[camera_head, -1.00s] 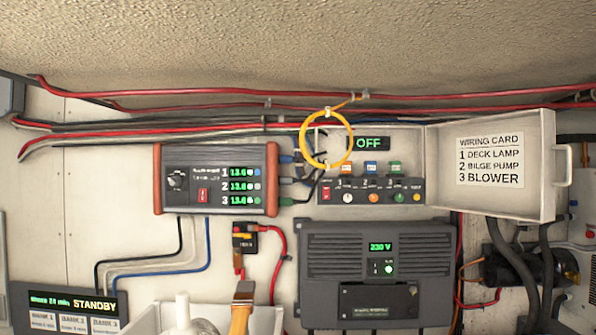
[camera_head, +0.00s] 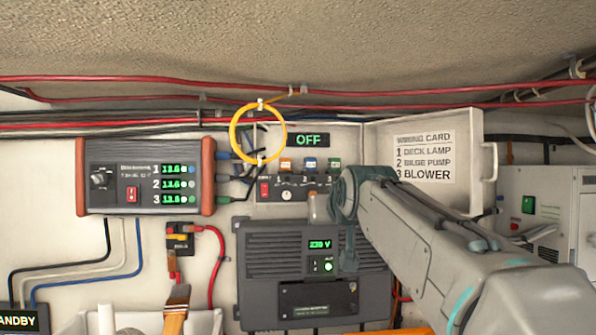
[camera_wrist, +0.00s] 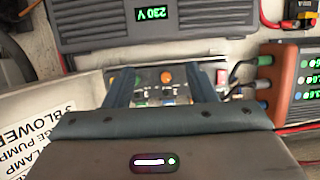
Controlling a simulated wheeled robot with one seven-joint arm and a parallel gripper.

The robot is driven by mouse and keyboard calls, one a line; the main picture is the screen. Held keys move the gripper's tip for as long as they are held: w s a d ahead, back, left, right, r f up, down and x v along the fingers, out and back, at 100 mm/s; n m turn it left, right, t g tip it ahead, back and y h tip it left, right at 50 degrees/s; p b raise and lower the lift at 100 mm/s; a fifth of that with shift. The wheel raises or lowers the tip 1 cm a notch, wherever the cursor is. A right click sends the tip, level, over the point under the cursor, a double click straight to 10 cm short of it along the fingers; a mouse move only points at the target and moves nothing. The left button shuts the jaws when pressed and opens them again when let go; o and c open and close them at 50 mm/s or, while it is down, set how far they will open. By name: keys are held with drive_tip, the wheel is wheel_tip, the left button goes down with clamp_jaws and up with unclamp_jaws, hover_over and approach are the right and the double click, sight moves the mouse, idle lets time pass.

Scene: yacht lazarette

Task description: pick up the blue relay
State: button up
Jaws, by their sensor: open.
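The blue relay (camera_head: 310,164) sits on the upper row of the small fuse panel (camera_head: 262,207), between an orange relay (camera_head: 285,164) and a green relay (camera_head: 335,163). In the wrist view, which is upside down to the head view, a small blue piece (camera_wrist: 167,98) that looks like it shows between the fingers. My gripper (camera_wrist: 162,80) is open and empty, its two fingers apart in front of the panel. In the head view my arm comes in from the lower right and hides the panel's right end. The gap to the relay cannot be told.
A yellow ring (camera_head: 258,133) hangs at the panel's upper left. The open lid with the wiring card (camera_head: 426,157) stands to the right. A grey inverter (camera_head: 262,270) is below, a red-ended meter unit (camera_head: 145,175) to the left. Red cables (camera_head: 180,80) run above.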

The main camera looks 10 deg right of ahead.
drive_tip(key=w+r+t, duration=0.4)
drive_tip(key=r, duration=0.9)
drive_tip(key=p, duration=0.4)
approach(311, 171)
drive_tip(key=w+r, duration=0.4)
drive_tip(key=shift+w+f+p, duration=0.15)
drive_tip(key=shift+w+p, duration=0.65)
drive_tip(key=shift+w, duration=0.65)
drive_tip(key=shift+w+f+p, duration=0.15)
drive_tip(key=shift+w+p, duration=0.65)
drive_tip(key=shift+w, duration=0.7)
drive_tip(key=c, duration=1.1)
